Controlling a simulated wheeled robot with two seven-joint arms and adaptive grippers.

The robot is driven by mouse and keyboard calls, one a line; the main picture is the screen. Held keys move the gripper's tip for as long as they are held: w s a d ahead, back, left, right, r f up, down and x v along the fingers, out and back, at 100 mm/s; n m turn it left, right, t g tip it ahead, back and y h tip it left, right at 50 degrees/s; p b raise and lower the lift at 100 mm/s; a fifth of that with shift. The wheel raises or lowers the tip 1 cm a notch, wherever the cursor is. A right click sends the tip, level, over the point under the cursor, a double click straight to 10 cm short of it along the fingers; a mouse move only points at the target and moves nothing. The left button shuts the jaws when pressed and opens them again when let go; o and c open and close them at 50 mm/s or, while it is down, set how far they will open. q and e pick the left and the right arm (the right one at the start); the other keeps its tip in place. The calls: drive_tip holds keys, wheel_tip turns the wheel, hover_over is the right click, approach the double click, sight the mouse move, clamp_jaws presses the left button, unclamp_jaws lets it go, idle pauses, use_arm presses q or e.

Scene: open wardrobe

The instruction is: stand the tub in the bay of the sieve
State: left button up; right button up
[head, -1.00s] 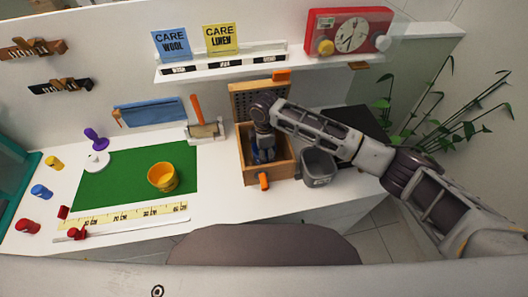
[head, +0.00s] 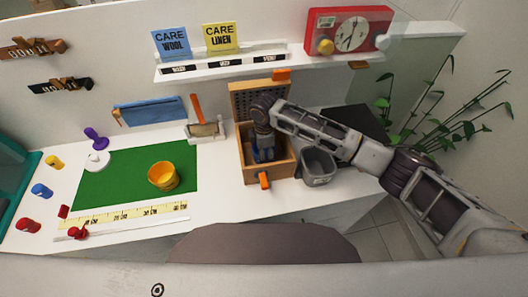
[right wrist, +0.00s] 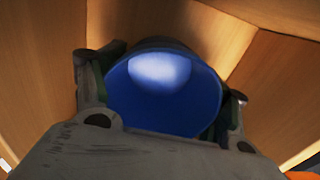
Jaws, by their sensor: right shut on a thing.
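My right gripper (head: 264,152) reaches down into an open wooden box (head: 252,178). It is shut on a round blue tub (right wrist: 165,92), which sits between the two fingers in the right wrist view. Wooden walls surround the gripper and tub there. Only a little blue shows in the head view, and my wrist hides much of the box's inside. I cannot tell whether the tub touches the floor. A perforated panel (head: 245,97) stands upright at the back of the box and looks like the sieve; its bay is not clearly visible. My left gripper is not in view.
A grey bin (head: 318,168) stands close to the box's right side. An orange catch (head: 264,181) sticks out at its front. A yellow cup (head: 163,176) stands on a green mat (head: 115,185) to the left. A shelf (head: 225,64) runs behind.

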drive_tip(key=o, duration=1.1)
drive_tip(key=shift+f, duration=0.1)
drive_tip(key=shift+r, duration=0.2)
drive_tip(key=shift+r+p, duration=2.75)
drive_tip(key=shift+p, duration=0.3)
drive_tip(key=shift+r+p, duration=0.55)
drive_tip(key=shift+r, duration=5.05)
drive_tip(key=shift+s, duration=0.15)
